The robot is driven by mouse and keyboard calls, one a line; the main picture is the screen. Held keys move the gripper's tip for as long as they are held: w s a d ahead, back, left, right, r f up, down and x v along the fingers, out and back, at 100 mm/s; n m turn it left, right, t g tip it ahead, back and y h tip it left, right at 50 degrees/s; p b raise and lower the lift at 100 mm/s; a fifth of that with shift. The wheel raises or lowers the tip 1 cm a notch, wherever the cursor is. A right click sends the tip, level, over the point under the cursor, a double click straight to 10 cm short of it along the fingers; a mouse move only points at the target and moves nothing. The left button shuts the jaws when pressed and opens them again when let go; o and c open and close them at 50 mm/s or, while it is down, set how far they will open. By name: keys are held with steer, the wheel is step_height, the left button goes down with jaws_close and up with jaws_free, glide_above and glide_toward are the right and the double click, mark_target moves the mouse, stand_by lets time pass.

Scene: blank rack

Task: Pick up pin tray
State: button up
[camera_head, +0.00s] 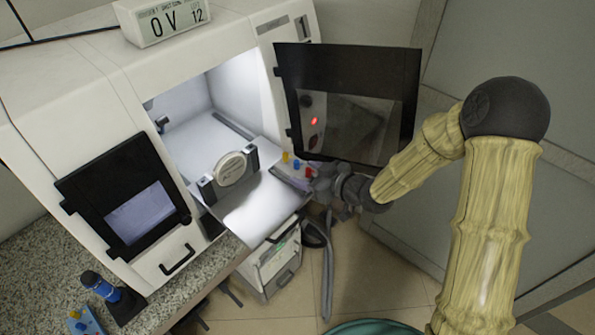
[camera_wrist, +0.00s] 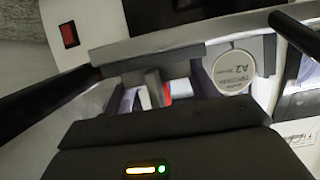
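A small pale pin tray (camera_head: 285,173) with yellow, blue and red pins is at the right edge of the machine's lit shelf in the head view. My gripper (camera_head: 313,172) reaches in from the right and is at the tray's right end. Whether it touches the tray is too small to tell. In the wrist view, red and blue bits (camera_wrist: 167,94) show between grey finger-like parts beyond my gripper's dark body. The fingertips are not clear, so I cannot tell whether they are open or shut on the tray.
A round blank marked A2 (camera_wrist: 235,72) stands in a dark holder (camera_head: 207,190) on the shelf (camera_head: 262,210). Another blue pin tray (camera_head: 85,323) and a blue tool (camera_head: 100,285) sit on the counter.

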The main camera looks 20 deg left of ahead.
steer(key=shift+c, duration=1.2)
steer(key=shift+r, duration=0.1)
step_height(320, 180, up, 18)
steer(key=shift+f+p, duration=0.1)
steer(key=shift+p, duration=1)
